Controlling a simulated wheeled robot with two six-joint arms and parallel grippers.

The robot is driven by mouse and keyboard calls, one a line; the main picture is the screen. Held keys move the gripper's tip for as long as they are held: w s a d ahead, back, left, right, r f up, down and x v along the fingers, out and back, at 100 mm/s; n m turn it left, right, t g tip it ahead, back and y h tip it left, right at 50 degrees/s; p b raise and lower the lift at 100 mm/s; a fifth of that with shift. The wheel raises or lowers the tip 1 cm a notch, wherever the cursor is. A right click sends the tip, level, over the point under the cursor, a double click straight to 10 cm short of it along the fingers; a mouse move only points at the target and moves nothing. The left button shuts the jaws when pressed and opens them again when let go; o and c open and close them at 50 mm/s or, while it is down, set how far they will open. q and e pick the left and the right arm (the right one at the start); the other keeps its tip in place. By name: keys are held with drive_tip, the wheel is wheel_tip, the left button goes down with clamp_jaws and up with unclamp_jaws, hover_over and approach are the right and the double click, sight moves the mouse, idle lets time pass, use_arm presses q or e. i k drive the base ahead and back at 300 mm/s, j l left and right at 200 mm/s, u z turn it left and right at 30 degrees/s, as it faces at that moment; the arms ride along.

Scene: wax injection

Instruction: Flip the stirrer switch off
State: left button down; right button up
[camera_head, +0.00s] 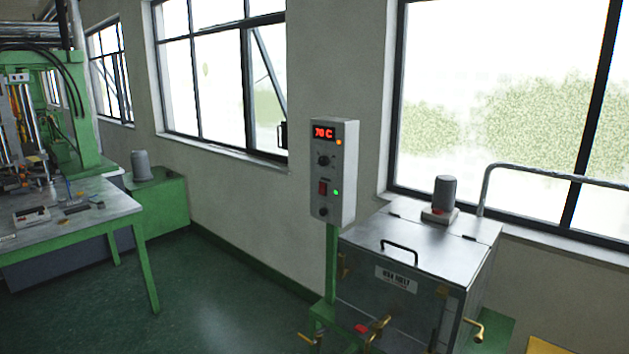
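A grey control box (334,173) stands on a green post at the left front corner of the metal wax tank. Its red display (323,133) reads 70 C, with a lit orange lamp beside it. Below are a black knob (323,160), a red rocker switch (322,188) with a lit green lamp (335,192) beside it, and another black knob (323,211). I cannot read the small labels, nor tell which way the red switch is tipped. Neither of my grippers is in view.
The wax tank (366,275) has a closed lid with a handle, a motor (444,193) on top and brass valves low in front. A green-legged table (112,203) with small items stands left. The green floor (215,290) between is clear. Windows line the wall.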

sight(321, 190)
drive_tip(key=i+j, duration=0.2)
drive_tip(key=i, duration=0.3)
drive_tip(key=i+j+z, duration=0.1)
drive_tip(key=i, duration=0.35)
drive_tip(key=j, duration=0.1)
